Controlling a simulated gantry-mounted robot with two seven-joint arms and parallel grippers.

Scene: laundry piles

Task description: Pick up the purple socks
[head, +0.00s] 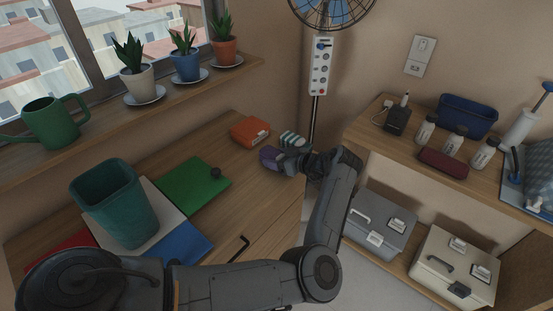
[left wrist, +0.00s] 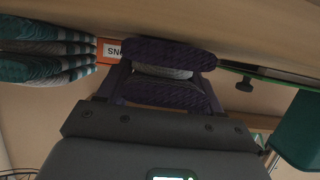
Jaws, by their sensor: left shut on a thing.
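The purple socks (head: 269,156) are at the right part of the wooden dresser top in the head view. My left gripper (head: 279,161) reaches them from the right and is shut on them. My right gripper is in neither view.
Teal-and-grey striped socks (head: 292,140) lie right behind the purple ones. An orange box (head: 250,131) stands behind to the left.

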